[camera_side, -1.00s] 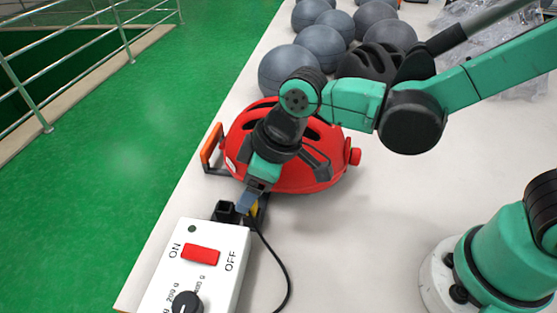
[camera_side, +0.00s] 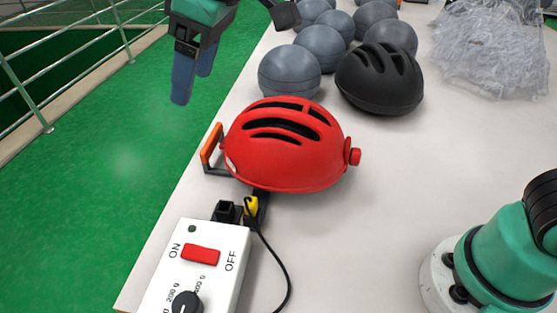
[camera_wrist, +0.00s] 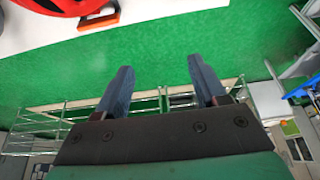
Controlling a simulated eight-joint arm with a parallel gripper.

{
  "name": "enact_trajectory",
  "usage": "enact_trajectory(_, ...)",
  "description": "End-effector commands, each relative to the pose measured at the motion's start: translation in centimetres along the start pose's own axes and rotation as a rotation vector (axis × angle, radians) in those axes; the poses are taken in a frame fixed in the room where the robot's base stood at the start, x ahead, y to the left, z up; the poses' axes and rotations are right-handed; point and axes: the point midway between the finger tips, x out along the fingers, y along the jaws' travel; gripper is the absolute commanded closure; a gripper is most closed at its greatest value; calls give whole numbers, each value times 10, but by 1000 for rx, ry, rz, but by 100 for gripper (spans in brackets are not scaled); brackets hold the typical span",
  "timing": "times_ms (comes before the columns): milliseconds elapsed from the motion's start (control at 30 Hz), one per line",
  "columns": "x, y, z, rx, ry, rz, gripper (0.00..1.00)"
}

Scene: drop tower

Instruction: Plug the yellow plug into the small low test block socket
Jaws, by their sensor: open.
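The yellow plug (camera_side: 251,206) stands at the black block behind the white control box, just in front of the red helmet. Its black cable (camera_side: 272,252) curves down to the right. The plug sits against dark socket parts; I cannot tell how deep it is in. A black square socket (camera_side: 225,211) is just left of it. My gripper (camera_side: 190,88) is open and empty, high at the upper left, far from the plug. In the wrist view its two blue fingers (camera_wrist: 160,66) are spread with nothing between them.
The red helmet (camera_side: 285,150) lies close behind the plug, with an orange-handled item (camera_side: 211,144) at its left. The white control box (camera_side: 200,265) is in front. A black helmet (camera_side: 380,80), several grey balls (camera_side: 289,72) and clear plastic (camera_side: 490,55) lie farther back. The table's right middle is clear.

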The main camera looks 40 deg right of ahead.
Motion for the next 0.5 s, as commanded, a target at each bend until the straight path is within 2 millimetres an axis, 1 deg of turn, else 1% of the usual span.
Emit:
enact_trajectory(33,9,0,3,0,0,0,36)
enact_trajectory(167,26,0,10,0,0,0,36)
enact_trajectory(367,59,0,24,0,0,0,36)
enact_trajectory(500,86,0,35,0,0,0,36)
